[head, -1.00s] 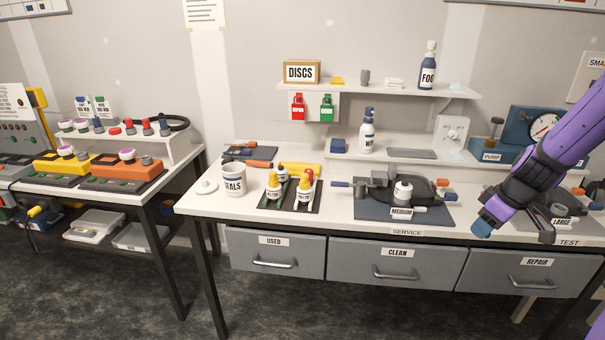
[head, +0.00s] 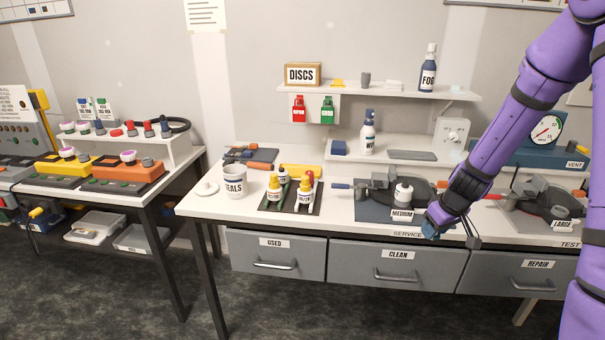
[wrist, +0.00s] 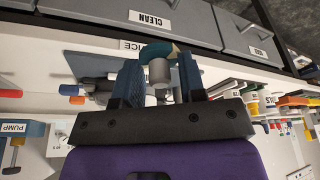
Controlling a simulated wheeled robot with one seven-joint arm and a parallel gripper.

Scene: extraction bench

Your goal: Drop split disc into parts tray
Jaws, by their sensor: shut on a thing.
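My gripper (head: 432,230) is above the front edge of the bench, just right of the MEDIUM clamp unit and near the SERVICE label. In the wrist view my gripper (wrist: 160,70) is shut on a curved teal piece (wrist: 150,46), which I take to be the split disc. It shows between the fingertips; its full shape is partly hidden, and in the head view I cannot make it out. No tray is labelled as the parts tray.
The MEDIUM unit (head: 385,193) stands on a dark mat beside my gripper. The LARGE unit (head: 545,197) is to the right. A SEALS cup (head: 234,184) and several bottles (head: 303,195) stand at left. Drawers USED, CLEAN and REPAIR (head: 525,275) are closed below.

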